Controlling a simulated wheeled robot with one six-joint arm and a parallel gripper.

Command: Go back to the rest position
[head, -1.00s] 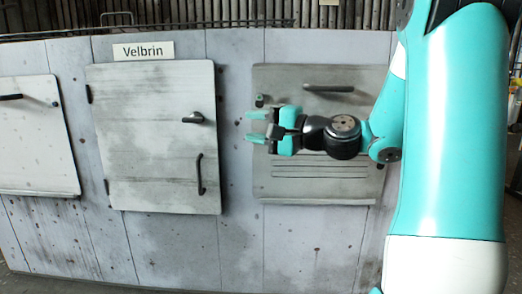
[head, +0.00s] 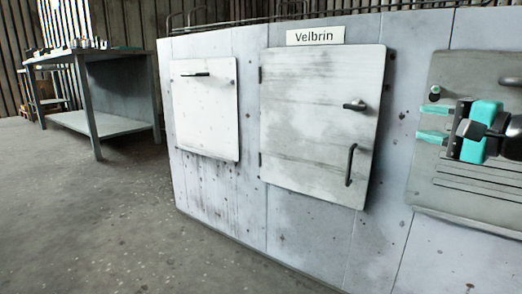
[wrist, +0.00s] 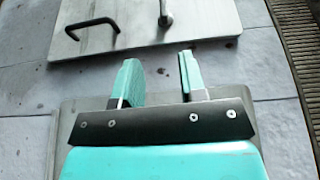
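My gripper (head: 432,122) shows at the right edge of the head view, in front of the grey slotted panel (head: 470,190). Its two teal fingers are apart with nothing between them. In the wrist view my gripper (wrist: 160,82) is also open and empty. The Velbrin door (head: 315,130) is closed in the housing front, with a round-ended latch handle (head: 356,105) and a vertical bar handle (head: 350,165). My fingers are apart from this door. The rest of my arm is mostly out of the head view.
The blower housing (head: 235,215) fills the middle and right. A smaller closed panel (head: 207,120) is left of the Velbrin door. A metal workbench (head: 100,122) with small items on top stands at far left. The concrete floor (head: 90,225) in front is clear.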

